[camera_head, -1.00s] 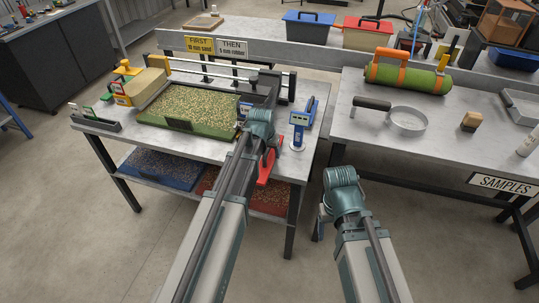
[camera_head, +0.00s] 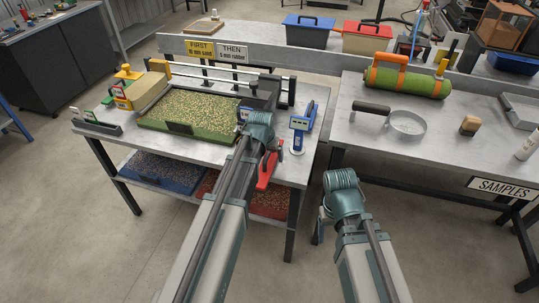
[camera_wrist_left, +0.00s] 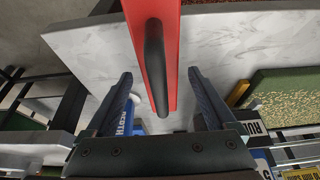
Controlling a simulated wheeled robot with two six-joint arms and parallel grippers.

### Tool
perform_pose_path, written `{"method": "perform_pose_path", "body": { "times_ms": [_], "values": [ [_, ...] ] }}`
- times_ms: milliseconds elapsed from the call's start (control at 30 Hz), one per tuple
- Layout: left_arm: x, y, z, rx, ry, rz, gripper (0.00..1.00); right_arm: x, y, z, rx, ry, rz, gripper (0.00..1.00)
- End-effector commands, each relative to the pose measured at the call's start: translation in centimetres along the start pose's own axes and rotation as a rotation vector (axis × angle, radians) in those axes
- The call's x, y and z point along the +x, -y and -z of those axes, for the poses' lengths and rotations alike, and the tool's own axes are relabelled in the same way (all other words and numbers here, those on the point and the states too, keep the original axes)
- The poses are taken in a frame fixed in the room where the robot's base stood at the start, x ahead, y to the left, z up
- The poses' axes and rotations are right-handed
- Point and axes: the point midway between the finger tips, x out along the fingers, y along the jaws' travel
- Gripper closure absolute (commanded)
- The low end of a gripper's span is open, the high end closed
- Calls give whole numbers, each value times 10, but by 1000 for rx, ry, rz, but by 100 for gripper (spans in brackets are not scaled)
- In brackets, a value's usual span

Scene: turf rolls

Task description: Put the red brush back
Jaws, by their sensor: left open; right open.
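The red brush (camera_head: 265,173) is at the front right edge of the left table, partly hidden by my left arm. In the left wrist view its red body (camera_wrist_left: 172,20) comes down from the top, with a black handle (camera_wrist_left: 154,60) along it. My left gripper (camera_wrist_left: 159,78) is open, and the handle appears between its two fingertips; I cannot tell whether they touch it. My right gripper (camera_head: 319,226) is low in front of the gap between the tables, mostly hidden behind its wrist, away from the brush.
A green tray of granules (camera_head: 185,112) and a blue gauge (camera_head: 300,122) stand on the left table (camera_head: 120,140). Red and blue trays lie on its lower shelf.

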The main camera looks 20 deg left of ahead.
Motion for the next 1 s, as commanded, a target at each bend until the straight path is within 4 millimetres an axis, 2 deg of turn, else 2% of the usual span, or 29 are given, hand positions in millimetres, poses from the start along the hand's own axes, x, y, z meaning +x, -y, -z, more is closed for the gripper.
{"method": "perform_pose_path", "body": {
  "times_ms": [33,600,733,900,1000],
  "values": [
    [-10,0,1,0,0,0,11,-10,-1,-1,0,0,0,29],
    [-100,0,1,0,0,0,11,-93,-9,-6,0,0,0,29],
    [-111,0,1,0,0,0,11,-103,-10,-6,0,0,0,29],
    [-113,0,0,0,0,0,11,-104,-10,-6,0,0,0,29],
    [-114,-12,-10,18,21,-4,11,-104,-10,-6,0,0,0,29]
  ]
}}
